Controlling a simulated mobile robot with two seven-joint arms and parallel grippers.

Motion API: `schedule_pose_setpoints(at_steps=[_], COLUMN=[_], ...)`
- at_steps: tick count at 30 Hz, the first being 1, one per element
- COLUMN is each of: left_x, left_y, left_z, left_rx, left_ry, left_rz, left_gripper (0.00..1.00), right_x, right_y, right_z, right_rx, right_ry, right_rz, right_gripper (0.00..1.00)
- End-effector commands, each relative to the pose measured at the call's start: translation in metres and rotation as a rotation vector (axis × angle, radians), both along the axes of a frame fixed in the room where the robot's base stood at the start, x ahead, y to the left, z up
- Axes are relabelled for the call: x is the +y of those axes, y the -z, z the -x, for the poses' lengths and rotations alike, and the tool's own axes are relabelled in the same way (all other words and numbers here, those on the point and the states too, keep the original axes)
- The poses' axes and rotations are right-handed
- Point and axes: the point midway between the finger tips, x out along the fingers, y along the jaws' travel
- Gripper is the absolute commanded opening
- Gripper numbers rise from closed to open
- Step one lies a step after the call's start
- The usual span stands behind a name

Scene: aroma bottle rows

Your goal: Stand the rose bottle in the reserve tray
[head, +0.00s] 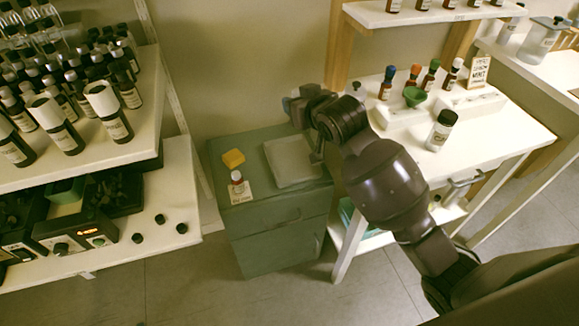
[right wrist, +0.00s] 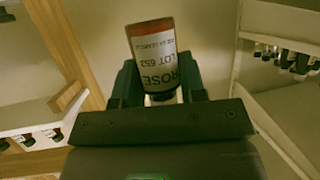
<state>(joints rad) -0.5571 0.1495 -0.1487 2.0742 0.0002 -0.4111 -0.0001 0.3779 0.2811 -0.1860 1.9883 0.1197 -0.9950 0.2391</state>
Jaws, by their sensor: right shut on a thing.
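My right gripper (right wrist: 158,85) is shut on the rose bottle (right wrist: 150,42), an amber bottle with a white label reading ROSE. The fingers are around its neck end, and its base points away from the gripper. In the head view my right gripper (head: 295,105) is near the wall, above and behind the green cabinet; I cannot make out the bottle there. A pale, flat square (head: 293,160) lies on the cabinet top; whether it is the reserve tray I cannot tell. My left gripper is not in view.
A small red-capped bottle (head: 237,184) and yellow block (head: 233,158) are on the green cabinet (head: 270,235). Left shelves (head: 150,115) are crowded with bottles.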

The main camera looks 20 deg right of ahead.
Motion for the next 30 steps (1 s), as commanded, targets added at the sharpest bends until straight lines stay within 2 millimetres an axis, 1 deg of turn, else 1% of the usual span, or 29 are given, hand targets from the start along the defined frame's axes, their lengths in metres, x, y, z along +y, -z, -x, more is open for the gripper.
schedule_pose_setpoints(at_steps=[1,3,6,9,11,14,17,18,27,30], left_x=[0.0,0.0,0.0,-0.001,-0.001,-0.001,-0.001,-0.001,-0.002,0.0], left_y=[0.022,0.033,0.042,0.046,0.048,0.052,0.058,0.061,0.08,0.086], left_z=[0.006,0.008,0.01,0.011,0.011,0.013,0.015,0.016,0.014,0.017], left_rx=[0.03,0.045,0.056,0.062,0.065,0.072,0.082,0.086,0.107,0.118], left_ry=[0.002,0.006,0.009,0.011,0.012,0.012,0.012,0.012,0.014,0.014], left_rz=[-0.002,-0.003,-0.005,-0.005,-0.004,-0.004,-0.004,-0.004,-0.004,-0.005], left_gripper=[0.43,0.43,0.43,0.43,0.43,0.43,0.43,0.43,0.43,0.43], right_x=[0.001,0.003,0.005,0.006,0.006,0.007,0.007,0.007,0.007,0.007], right_y=[0.032,0.048,0.065,0.073,0.076,0.086,0.107,0.117,0.183,0.201], right_z=[-0.013,-0.027,-0.041,-0.051,-0.054,-0.056,-0.055,-0.055,-0.054,-0.054], right_rx=[0.018,0.016,0.012,0.006,0.003,0.002,0.006,0.008,0.01,0.007], right_ry=[-0.01,-0.024,-0.037,-0.045,-0.048,-0.049,-0.049,-0.049,-0.05,-0.049], right_rz=[0.001,0.0,0.0,0.0,0.0,-0.001,-0.001,0.0,-0.001,0.0], right_gripper=[0.14,0.14,0.14,0.14,0.14,0.14,0.14,0.14,0.14,0.14])
